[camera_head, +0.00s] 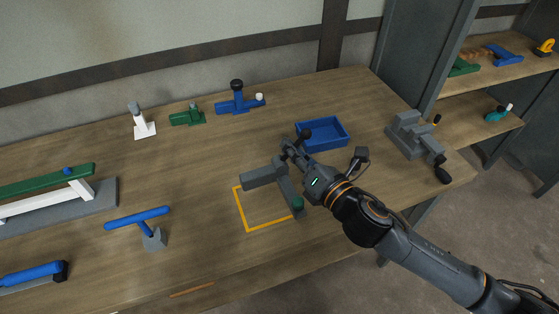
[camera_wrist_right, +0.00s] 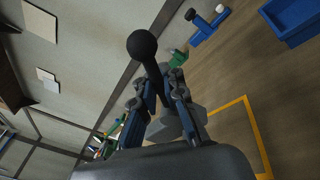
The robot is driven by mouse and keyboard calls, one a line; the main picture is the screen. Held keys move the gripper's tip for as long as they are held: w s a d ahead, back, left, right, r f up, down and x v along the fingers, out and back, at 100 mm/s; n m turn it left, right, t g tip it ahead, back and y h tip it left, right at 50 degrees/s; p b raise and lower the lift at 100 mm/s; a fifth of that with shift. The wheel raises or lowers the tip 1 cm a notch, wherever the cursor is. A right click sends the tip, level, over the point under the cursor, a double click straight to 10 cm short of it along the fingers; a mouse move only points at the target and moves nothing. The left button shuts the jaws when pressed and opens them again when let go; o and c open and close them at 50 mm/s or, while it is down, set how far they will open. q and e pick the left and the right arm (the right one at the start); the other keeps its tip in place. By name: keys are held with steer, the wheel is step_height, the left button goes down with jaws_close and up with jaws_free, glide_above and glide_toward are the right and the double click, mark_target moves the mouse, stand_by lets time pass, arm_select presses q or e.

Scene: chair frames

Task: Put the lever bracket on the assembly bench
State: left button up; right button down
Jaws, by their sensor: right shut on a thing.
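The lever bracket (camera_head: 262,176) is a grey angled piece with a lever that ends in a dark ball knob (camera_wrist_right: 142,46). My right gripper (camera_head: 287,147) is shut on its lever; in the right wrist view the fingers (camera_wrist_right: 160,92) close around the stem below the knob. The grey body (camera_wrist_right: 164,126) shows behind the fingers there. In the head view the bracket is over the right upper part of an orange square outline (camera_head: 247,231) on the wooden assembly bench (camera_head: 200,252). I cannot tell whether it touches the bench. My left gripper is not in view.
A blue tray (camera_head: 322,134) stands behind my right gripper, and a grey vise (camera_head: 412,136) is to the right. Green, white and blue fixtures stand at the back and left.

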steer(key=w+f, duration=0.2)
steer(key=f, duration=0.1)
steer(key=w+a+f+b, duration=0.1)
steer(key=w+f, duration=0.1)
steer(key=f, duration=0.1)
steer(key=w+f, duration=0.2)
steer(key=f, duration=0.1)
steer(key=shift+a+f+b, duration=0.3)
steer(key=c, duration=1.4)
jaws_free()
steer(key=b+v, duration=0.1)
steer(key=v, duration=0.9)
steer(key=shift+s+d+f, duration=0.2)
steer(key=shift+s+d, duration=0.1)
steer(key=shift+s+d+r, duration=0.15)
steer(key=shift+s+d, duration=0.15)
steer(key=shift+s, duration=0.2)
